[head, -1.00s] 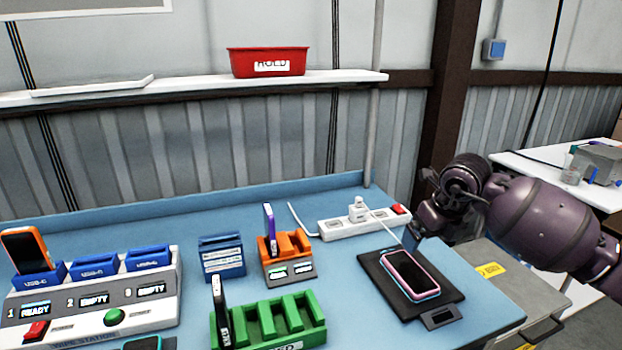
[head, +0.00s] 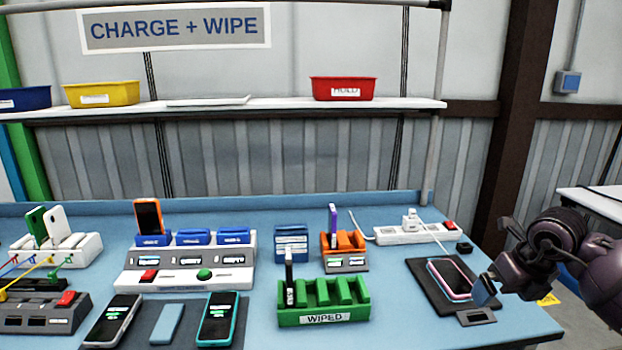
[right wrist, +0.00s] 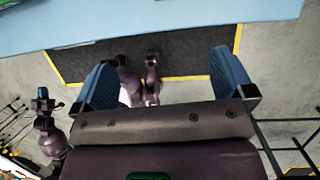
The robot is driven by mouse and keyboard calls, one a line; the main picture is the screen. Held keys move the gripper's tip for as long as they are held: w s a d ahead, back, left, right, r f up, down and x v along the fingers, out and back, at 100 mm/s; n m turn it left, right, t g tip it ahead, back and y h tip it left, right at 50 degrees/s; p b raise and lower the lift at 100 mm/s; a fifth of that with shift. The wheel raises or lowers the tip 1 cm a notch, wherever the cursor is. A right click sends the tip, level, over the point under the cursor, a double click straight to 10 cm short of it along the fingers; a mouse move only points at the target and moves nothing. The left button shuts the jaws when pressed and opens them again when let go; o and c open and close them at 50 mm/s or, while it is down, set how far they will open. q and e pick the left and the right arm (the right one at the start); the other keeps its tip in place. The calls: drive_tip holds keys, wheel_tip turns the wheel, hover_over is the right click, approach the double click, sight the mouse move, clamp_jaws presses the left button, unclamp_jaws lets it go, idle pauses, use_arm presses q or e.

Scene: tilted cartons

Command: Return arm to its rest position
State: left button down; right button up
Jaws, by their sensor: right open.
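My right gripper (head: 497,258) is at the right end of the blue bench in the head view, beside the black pad (head: 432,284). In the right wrist view it (right wrist: 162,62) is open, with two blue fingers wide apart and nothing between them. Below it there are the floor and a dark mat edged in yellow. A purple arm part with a small blue tip at the left of that view looks like my left gripper (right wrist: 42,100); its jaws are too small to judge. A pink-cased phone (head: 450,279) lies on the black pad, apart from the fingers.
A white power strip (head: 405,234) lies behind the pad. A green WIPED rack (head: 323,317), an orange rack (head: 345,243) and a white charging station (head: 185,284) stand to the left. A red bin (head: 343,82) sits on the shelf. The bench edge (right wrist: 160,22) crosses the wrist view.

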drive_tip(key=s+a+f+m+t+y, duration=0.2)
drive_tip(key=s+a+f+m+y, duration=0.2)
drive_tip(key=a+y, duration=0.35)
drive_tip(key=s+a+f+m+t+y, duration=0.3)
drive_tip(key=s+a+f+y, duration=0.15)
drive_tip(key=a+y, duration=0.35)
use_arm(q)
drive_tip(key=shift+w+r, duration=0.15)
drive_tip(key=shift+w, duration=0.4)
use_arm(e)
drive_tip(key=s+d+f+m+t+h, duration=0.1)
drive_tip(key=s+d+f+m+h, duration=0.2)
drive_tip(key=s+f+m+h, duration=0.5)
drive_tip(key=s+d+f+m+t+h, duration=0.1)
drive_tip(key=s+d+f+m+h, duration=0.2)
drive_tip(key=s+f+m+h, duration=0.6)
wheel_tip(320, 180, down, 5)
drive_tip(key=m, duration=1.2)
drive_tip(key=shift+r+t, duration=0.2)
drive_tip(key=shift+t, duration=0.1)
use_arm(q)
drive_tip(key=shift+s, duration=0.1)
use_arm(e)
drive_tip(key=shift+d, duration=0.1)
